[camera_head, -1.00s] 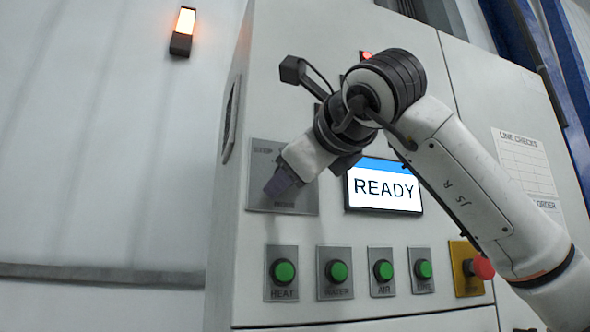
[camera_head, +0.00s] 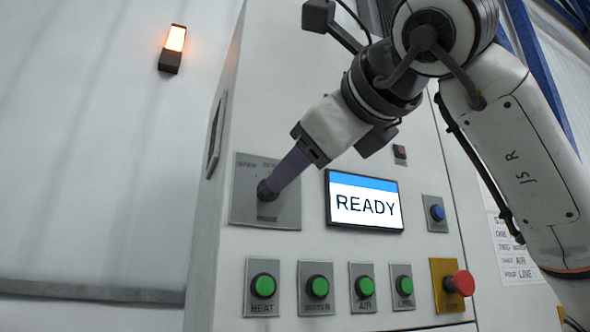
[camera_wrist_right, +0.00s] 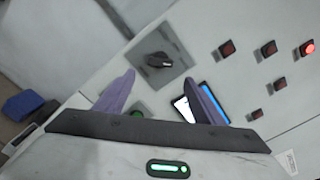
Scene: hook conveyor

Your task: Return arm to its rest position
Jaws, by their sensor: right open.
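My right arm comes in from the right in the head view. Its gripper (camera_head: 290,170) has purple fingers and stands in front of the mode panel (camera_head: 285,208) of a pale control cabinet. The right wrist view shows the gripper (camera_wrist_right: 160,98) open, with nothing between its fingers. A dark rotary knob (camera_wrist_right: 158,61) on a grey plate lies ahead of the fingers, apart from them. In the head view the knob (camera_head: 265,191) shows just past the fingertips. My left gripper is not in view.
A screen reading READY (camera_head: 364,203) is right of the knob. Several green buttons (camera_head: 263,286) line the panel below. A red emergency button (camera_head: 460,283) sits on a yellow plate. A lit orange lamp (camera_head: 173,47) is on the wall at left.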

